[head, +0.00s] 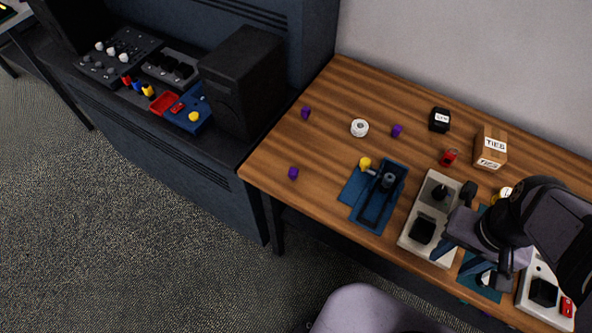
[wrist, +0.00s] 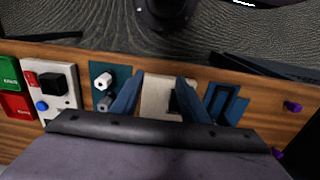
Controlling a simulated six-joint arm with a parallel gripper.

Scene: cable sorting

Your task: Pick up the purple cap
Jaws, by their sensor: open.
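Three small purple caps lie apart on the wooden table in the head view: one at the back left (head: 305,112), one near the left front edge (head: 293,173), and one between the white roll and the black box (head: 397,130). Two purple caps show at the right of the wrist view, one upper (wrist: 292,106) and one lower, partly hidden (wrist: 277,152). My gripper (head: 464,260) is open, with blue fingers, over the right part of the table, well right of the caps. In the wrist view my gripper (wrist: 160,78) has nothing between its fingers.
A blue tray (head: 365,213) with a yellow cap (head: 365,163) and a beige panel (head: 408,238) lie between the caps and my gripper. A white roll (head: 360,128), black box (head: 439,120), red item (head: 449,157) and cardboard box (head: 490,147) stand behind. The left table area is mostly clear.

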